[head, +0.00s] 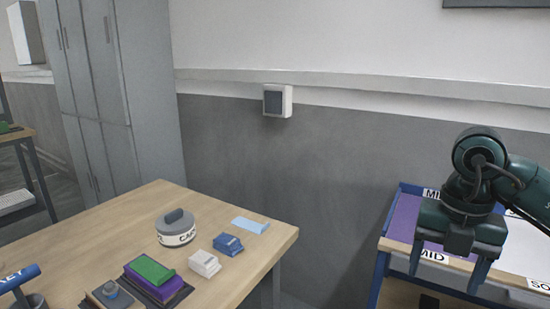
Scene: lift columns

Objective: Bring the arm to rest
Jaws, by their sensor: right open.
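My right arm comes in from the right side of the head view. My right gripper (447,265) points down with its two fingers apart and nothing visible between them. It is in front of or above a blue-framed shelf unit (384,243); I cannot tell the gap between them. The left arm and left gripper are not in view.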

